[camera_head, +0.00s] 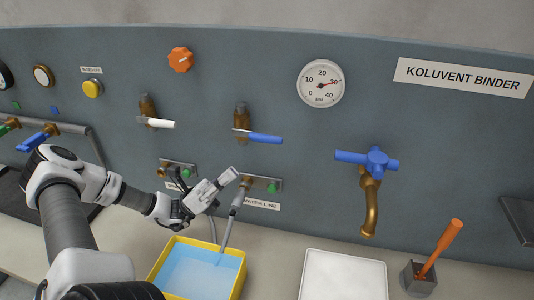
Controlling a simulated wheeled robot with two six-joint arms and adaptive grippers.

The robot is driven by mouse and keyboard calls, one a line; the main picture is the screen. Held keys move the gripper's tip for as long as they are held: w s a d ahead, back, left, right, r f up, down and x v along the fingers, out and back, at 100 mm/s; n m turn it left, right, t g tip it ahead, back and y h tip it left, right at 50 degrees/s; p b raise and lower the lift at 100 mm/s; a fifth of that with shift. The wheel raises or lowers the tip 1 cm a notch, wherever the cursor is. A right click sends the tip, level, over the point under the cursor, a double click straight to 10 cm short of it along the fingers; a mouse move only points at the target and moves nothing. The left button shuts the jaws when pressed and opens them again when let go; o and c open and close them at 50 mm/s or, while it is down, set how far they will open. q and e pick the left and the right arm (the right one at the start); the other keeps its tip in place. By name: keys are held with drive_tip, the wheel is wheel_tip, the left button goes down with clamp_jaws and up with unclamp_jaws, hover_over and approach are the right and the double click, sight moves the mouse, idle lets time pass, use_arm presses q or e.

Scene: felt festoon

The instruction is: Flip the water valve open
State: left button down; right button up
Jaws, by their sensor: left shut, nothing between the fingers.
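A brass valve (241,115) with a blue lever (266,139) is on the grey panel, above a plate partly readable as "...TER LINE" (263,204). The blue lever lies roughly level and points right. A similar brass valve (147,106) with a white lever (161,124) is to its left, its lever also pointing right. My left gripper (231,174) is shut and empty, in front of the panel, below the blue lever and apart from it in the picture. It partly covers the fittings behind it. My right gripper is not in view.
A grey hose (226,229) runs down from a fitting (261,184) into a yellow tub (241,271) of blue liquid. Right of it are a white tray (344,277), a blue-handled tap (376,161) and an orange-handled tool (440,247) in a holder. A pressure gauge (320,83) hangs above.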

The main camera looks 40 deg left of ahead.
use_arm(q)
approach(272, 144)
drive_tip(key=w+x, duration=0.1)
drive_tip(key=x, duration=0.5)
drive_tip(key=shift+s+a+f, duration=0.1)
drive_tip(key=shift+a+f, duration=0.2)
drive_tip(key=shift+f, duration=0.05)
